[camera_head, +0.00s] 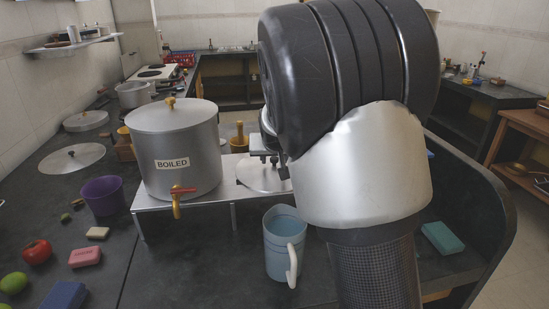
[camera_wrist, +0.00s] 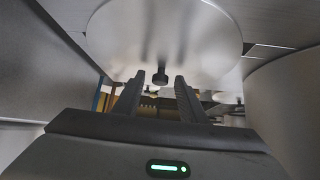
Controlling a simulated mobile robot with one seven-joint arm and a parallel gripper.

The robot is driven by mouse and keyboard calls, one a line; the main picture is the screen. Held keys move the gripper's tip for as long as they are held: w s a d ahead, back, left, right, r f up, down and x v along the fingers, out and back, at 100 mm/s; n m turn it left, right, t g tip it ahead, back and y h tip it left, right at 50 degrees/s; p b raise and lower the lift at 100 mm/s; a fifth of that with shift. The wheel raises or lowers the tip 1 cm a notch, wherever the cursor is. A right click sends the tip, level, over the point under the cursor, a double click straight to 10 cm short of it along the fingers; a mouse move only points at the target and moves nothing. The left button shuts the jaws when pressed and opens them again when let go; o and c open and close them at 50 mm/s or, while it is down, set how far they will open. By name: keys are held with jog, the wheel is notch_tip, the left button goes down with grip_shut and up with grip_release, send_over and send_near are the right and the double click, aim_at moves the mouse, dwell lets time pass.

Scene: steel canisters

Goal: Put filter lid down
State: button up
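A round steel lid (camera_head: 256,180) lies flat on the metal stand (camera_head: 150,199), just right of the canister marked BOILED (camera_head: 186,150). My gripper (camera_head: 268,158) is low over this lid, partly hidden behind my arm. In the wrist view the lid (camera_wrist: 195,32) fills the upper middle, with a small black knob (camera_wrist: 161,78). My gripper (camera_wrist: 160,77) has its fingers apart there, one on each side of the knob, with a visible gap at both sides. My arm hides much of what stands at the right end of the stand.
A blue mug (camera_head: 284,245) stands in front of the stand. Another lid (camera_head: 72,158) lies on the left counter. A wooden mortar (camera_head: 239,142) stands behind the stand.

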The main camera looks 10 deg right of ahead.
jog(key=shift+r, duration=0.1)
jog(key=shift+r, duration=0.3)
jog(key=p+v, duration=0.4)
jog(key=v, duration=0.7)
jog(key=s+d+r+n+g+y, duration=0.1)
jog(key=s+g, duration=0.2)
jog(key=s, duration=2.7)
jog(key=shift+s+d+r+n+p, duration=0.15)
jog(key=shift+s+r+n+p, duration=0.15)
jog(key=shift+r, duration=0.05)
notch_tip(320, 180, up, 19)
jog(key=p, duration=1.9)
